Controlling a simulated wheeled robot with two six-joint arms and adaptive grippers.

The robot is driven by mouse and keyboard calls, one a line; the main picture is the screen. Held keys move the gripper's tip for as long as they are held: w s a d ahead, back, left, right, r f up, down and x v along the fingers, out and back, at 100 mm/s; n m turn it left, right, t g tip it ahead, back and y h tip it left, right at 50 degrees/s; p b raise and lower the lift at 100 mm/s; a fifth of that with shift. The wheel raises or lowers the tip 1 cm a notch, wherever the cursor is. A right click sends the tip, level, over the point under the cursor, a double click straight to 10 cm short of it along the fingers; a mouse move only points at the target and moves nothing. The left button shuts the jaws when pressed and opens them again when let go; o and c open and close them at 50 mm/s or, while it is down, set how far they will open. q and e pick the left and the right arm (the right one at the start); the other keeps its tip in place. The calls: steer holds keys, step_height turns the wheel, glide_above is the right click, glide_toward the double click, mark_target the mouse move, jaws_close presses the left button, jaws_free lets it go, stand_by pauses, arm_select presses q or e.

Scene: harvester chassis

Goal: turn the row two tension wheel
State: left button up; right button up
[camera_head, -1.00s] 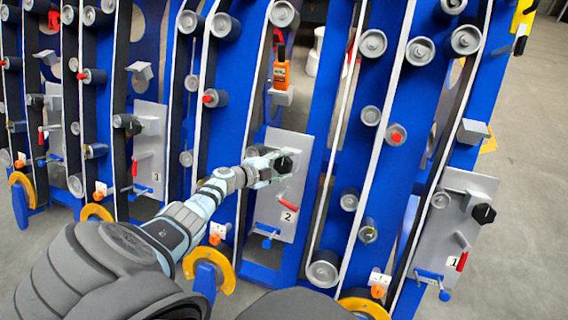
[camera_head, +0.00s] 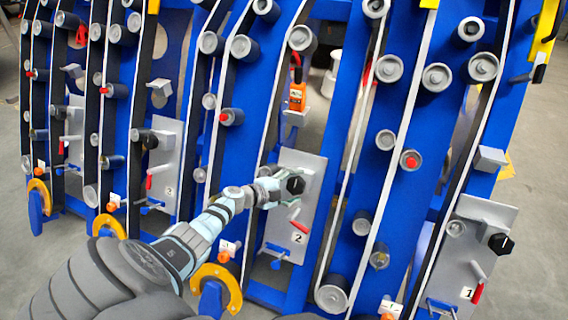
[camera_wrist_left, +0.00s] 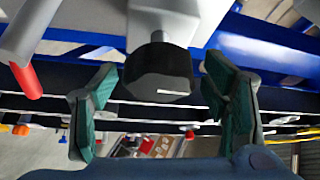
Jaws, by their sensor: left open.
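The row two tension wheel is a black faceted knob (camera_head: 295,185) on the grey plate marked 2 (camera_head: 312,165), in the middle of the head view. My left gripper (camera_head: 280,190) reaches it from the left. In the left wrist view the black knob (camera_wrist_left: 160,72) lies between the two dark green fingers, with a gap on both sides. The left gripper is open and holds nothing. A red-ended lever (camera_head: 299,226) sits below the knob; a red-tipped handle (camera_wrist_left: 27,80) shows at the wrist view's left. My right gripper is not in view.
Similar grey plates with black knobs stand in row one (camera_head: 486,225) at right and row three (camera_head: 165,150) at left. Blue frames with rollers and belts surround the plate. An orange device (camera_head: 297,97) hangs above it. Yellow-orange rings (camera_head: 228,275) stick out low in front.

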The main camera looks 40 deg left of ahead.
arm_select(q)
steer(key=v, duration=1.1)
steer(key=s+a+f+n+g+y, duration=0.1)
steer(key=s+a+f+n+y, duration=0.35)
steer(key=a+f, duration=0.3)
steer(key=s+f+n+g+y+p, duration=0.3)
steer(key=s+f+n+g, duration=0.25)
steer(key=s+f, duration=0.75)
steer(key=s+d+f+n+g+h+p, duration=0.1)
steer(key=s+d+f+n+g, duration=0.1)
steer(key=s+d+f, duration=0.3)
steer(key=s+d+f+n+g, duration=0.1)
steer(key=s+d+f+g, duration=0.15)
steer(key=s+d, duration=0.4)
steer(key=s+d+f+n+g+h+p, duration=0.1)
steer(key=s+d+f+n+h+p, duration=0.1)
steer(key=s+d, duration=0.8)
steer(key=d+f, duration=0.1)
steer(key=d, duration=0.3)
steer(key=shift+s+f+h, duration=0.2)
steer(key=shift+f+h, duration=0.1)
steer(key=shift+h, duration=0.05)
